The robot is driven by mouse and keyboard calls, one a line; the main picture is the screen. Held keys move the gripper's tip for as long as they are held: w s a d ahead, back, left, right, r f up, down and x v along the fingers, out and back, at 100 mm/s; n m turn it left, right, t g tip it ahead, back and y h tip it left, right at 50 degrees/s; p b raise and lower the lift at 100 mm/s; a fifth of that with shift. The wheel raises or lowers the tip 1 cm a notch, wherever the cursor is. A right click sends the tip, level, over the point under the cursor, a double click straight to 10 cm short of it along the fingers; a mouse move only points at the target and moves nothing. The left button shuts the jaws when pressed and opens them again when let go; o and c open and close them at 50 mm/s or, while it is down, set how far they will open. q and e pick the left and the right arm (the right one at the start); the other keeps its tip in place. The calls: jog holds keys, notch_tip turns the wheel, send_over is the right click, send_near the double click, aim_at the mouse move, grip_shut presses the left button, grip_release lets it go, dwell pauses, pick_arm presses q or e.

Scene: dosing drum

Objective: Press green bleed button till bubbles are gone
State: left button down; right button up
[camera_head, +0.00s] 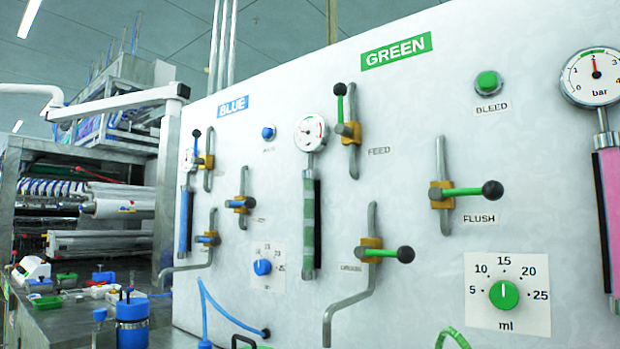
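The green bleed button (488,82) is a round green cap in a metal ring, high on the right of the white panel above the label BLEED. Nothing touches it. The GREEN sign (397,51) is at the panel's upper middle. The green sight tube (309,222) is upright below a round gauge (311,133). It shows lighter and darker green bands, with a dark strip at its right; I cannot make out single bubbles. Neither of my grippers is in this view.
The FEED lever (340,103) points up along its pipe. The FLUSH lever (465,191) and a lower green lever (384,253) lie across theirs. A green ml dial (504,295) and a bar gauge (592,77) are at right. A cluttered bench (60,318) stands at left.

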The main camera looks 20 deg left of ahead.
jog(key=shift+c, duration=0.2)
grip_shut()
dwell(1.4)
